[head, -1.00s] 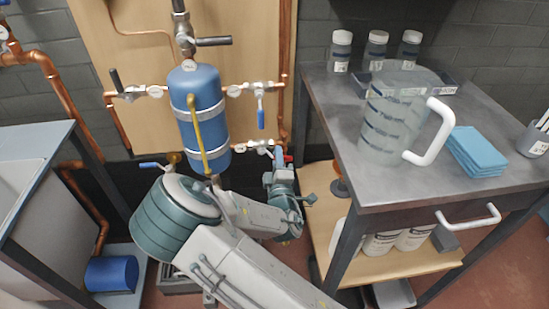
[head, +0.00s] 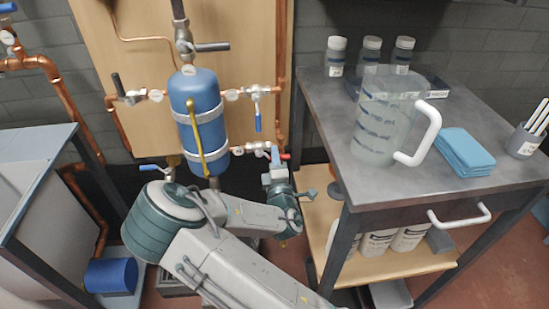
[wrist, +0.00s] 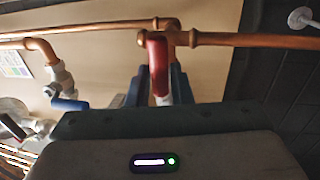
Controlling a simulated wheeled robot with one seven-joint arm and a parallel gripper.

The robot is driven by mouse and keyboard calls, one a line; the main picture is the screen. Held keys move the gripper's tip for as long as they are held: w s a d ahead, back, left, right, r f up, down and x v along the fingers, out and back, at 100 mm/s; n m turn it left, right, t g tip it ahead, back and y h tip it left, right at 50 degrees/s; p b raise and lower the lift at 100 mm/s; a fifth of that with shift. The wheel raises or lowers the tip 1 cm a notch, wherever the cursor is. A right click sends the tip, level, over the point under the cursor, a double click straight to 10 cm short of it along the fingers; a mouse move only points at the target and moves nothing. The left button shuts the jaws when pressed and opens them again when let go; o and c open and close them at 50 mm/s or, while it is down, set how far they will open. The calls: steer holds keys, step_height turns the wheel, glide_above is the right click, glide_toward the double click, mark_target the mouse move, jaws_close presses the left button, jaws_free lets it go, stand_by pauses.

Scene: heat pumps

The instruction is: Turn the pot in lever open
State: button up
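My gripper (head: 278,158) is low at the pipework, right of the blue cylinder's lower end, beside a small red lever (head: 286,157). In the wrist view the same red lever (wrist: 158,66) hangs from a copper pipe joint. My gripper's two dark blue fingers (wrist: 159,85) stand on either side of it, with narrow gaps seeming to show. The valve body behind the fingers is mostly hidden. The labels are too small to read, so I cannot tell which lever is "pot in".
The blue cylinder (head: 207,112) with a yellow tube hangs on a wooden panel (head: 135,45). A grey cart (head: 345,120) on the right bears a clear jug (head: 378,135), blue cloths (head: 463,150) and bottles. A sink unit (head: 40,190) stands at left. Copper pipes run around the gripper.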

steer(key=shift+o, duration=0.7)
steer(key=p+v, duration=0.4)
steer(key=v, duration=0.9)
steer(key=shift+s+f, duration=0.15)
steer(key=shift+s, duration=0.2)
